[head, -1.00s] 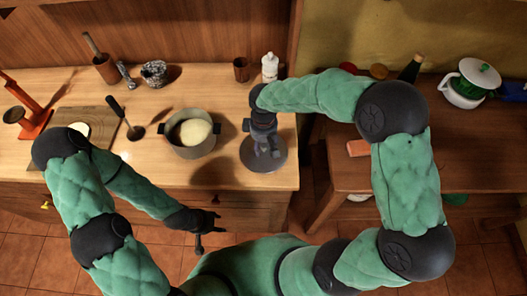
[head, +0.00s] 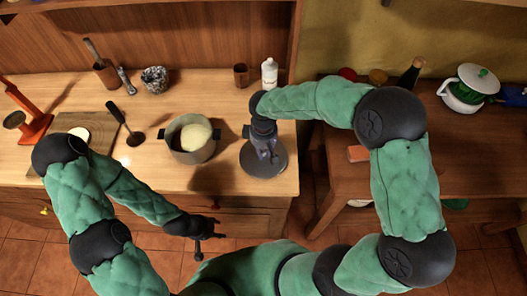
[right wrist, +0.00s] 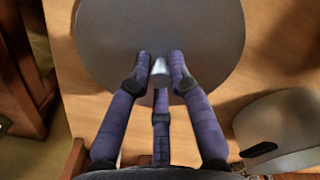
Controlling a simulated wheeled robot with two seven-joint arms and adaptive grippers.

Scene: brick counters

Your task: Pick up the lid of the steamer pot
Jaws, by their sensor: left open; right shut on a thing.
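The steamer pot's lid (head: 262,171) is a flat grey disc with a small light knob, at the right end of the wooden counter. It fills the upper part of the right wrist view (right wrist: 205,40). My right gripper (head: 267,152) comes down over it from above and is shut on its knob (right wrist: 160,72). I cannot tell whether the lid still touches the counter. The grey pot (head: 193,154) stands uncovered left of the lid, with a pale round thing (head: 195,136) in it. My left gripper (head: 217,229) is open and empty in front of the counter.
A ladle (head: 134,137) and a board (head: 88,124) lie left of the pot. A white bottle (head: 269,73) and brown cup (head: 241,75) stand behind. A second table (head: 440,165) with a white-green pot (head: 460,95) is right, across a gap.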

